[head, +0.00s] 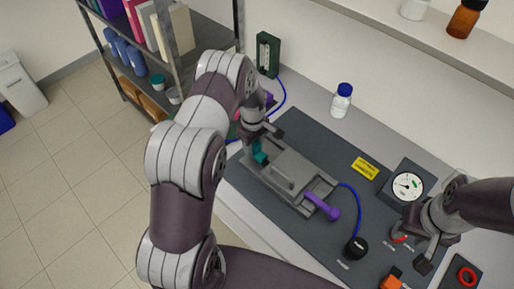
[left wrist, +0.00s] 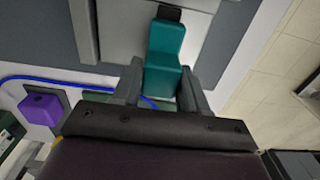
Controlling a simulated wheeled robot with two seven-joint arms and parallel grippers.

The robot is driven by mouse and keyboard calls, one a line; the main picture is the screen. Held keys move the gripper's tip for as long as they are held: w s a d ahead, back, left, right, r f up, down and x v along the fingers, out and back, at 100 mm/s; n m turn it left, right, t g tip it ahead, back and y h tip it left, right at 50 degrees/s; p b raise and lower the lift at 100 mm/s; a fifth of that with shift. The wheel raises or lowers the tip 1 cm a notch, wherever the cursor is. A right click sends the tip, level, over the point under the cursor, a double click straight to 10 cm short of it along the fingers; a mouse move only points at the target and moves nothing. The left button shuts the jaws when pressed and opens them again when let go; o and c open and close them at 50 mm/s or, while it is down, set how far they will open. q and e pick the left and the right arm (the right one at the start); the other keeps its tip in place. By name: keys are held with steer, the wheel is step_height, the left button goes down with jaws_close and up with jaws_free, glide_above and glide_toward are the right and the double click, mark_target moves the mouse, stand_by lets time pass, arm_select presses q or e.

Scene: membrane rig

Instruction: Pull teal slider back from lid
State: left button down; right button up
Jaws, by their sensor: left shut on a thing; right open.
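The teal slider (head: 260,153) sits at the far left end of the grey rig with its lid (head: 292,172). In the left wrist view the teal slider (left wrist: 165,55) is a stepped block with a black tip against the pale grey lid (left wrist: 115,30). My left gripper (left wrist: 162,88) is shut on the teal slider, one finger on each side. In the head view my left gripper (head: 262,135) partly hides the slider. My right gripper (head: 415,245) is open and empty near the gauge at the right.
A purple handle (head: 323,207) sticks out at the rig's near end. A round gauge (head: 407,186), a black knob (head: 355,248) and an orange block (head: 390,283) are on the dark mat (head: 322,148). A blue-capped bottle (head: 341,101) stands behind. A blue tube (head: 356,205) runs beside the rig.

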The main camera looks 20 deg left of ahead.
arm_select(q)
steer(key=c, duration=0.8)
jaws_free()
steer(key=shift+w+a+r, duration=0.1)
steer(key=shift+w+r, duration=0.2)
steer(key=shift+o, duration=0.6)
steer(key=shift+s, duration=0.25)
steer(key=shift+w+r+b, duration=0.1)
steer(key=shift+r+b, duration=0.2)
steer(key=shift+r, duration=0.05)
step_height(320, 180, up, 12)
steer(key=b, duration=0.3)
